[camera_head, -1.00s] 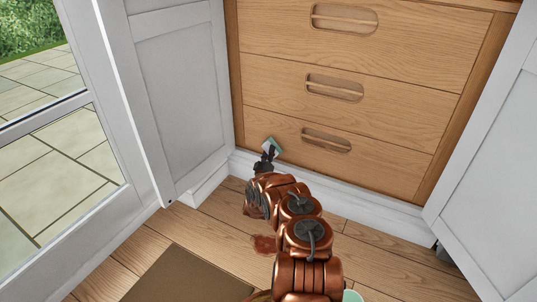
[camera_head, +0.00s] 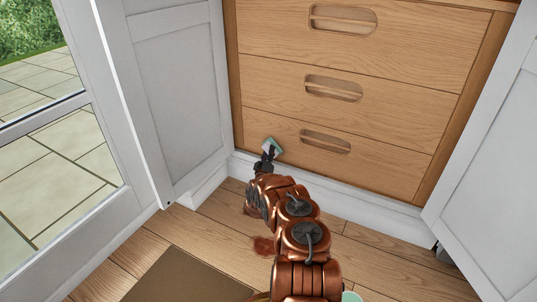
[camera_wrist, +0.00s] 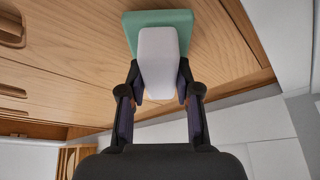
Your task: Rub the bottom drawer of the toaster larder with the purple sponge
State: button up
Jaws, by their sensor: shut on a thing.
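The sponge (camera_wrist: 158,52) looks pale whitish-lavender with a flat green pad, rather than plainly purple. My gripper (camera_wrist: 158,88) is shut on the pale block, with the green pad facing away towards the wood. In the head view the sponge (camera_head: 272,147) is at the left end of the bottom drawer (camera_head: 385,165), and my gripper (camera_head: 267,158) is just below it. The pad appears to be against or very close to the wood; contact cannot be told for certain. The bottom drawer is closed, with a recessed handle slot.
Two closed wooden drawers (camera_head: 350,85) are above. Open white doors stand at left (camera_head: 178,95) and right (camera_head: 490,180). A white plinth (camera_head: 365,195) runs below.

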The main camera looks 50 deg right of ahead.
aim_at(277, 148)
jog(key=shift+w+d, duration=0.1)
jog(key=shift+d, duration=0.35)
dwell(0.3)
jog(key=shift+s+d+r+p, duration=0.1)
jog(key=shift+s+d+p, duration=0.15)
jog(key=shift+s, duration=0.5)
jog(key=shift+s+d+p, duration=0.1)
jog(key=shift+s+p, duration=0.15)
jog(key=shift+s, duration=0.5)
jog(key=shift+s+d+p, duration=0.2)
jog(key=shift+s+d, duration=0.1)
jog(key=shift+s, duration=0.55)
jog(key=shift+s+d+p, duration=0.15)
jog(key=shift+s+d, duration=0.15)
jog(key=shift+s, duration=0.5)
jog(key=shift+s+d+p, duration=0.2)
jog(key=shift+s+d, duration=0.1)
jog(key=shift+s, duration=0.55)
jog(key=shift+s+d+p, duration=0.2)
jog(key=shift+s+p, duration=0.05)
jog(key=shift+s, duration=0.6)
jog(key=shift+s+d+p, duration=0.15)
jog(key=shift+s+p, duration=0.1)
jog(key=shift+s, duration=0.55)
jog(key=shift+d, duration=0.1)
grip_shut()
jog(key=shift+w+a, duration=0.25)
jog(key=shift+w, duration=0.75)
jog(key=shift+w+a, duration=0.2)
jog(key=shift+w, duration=0.8)
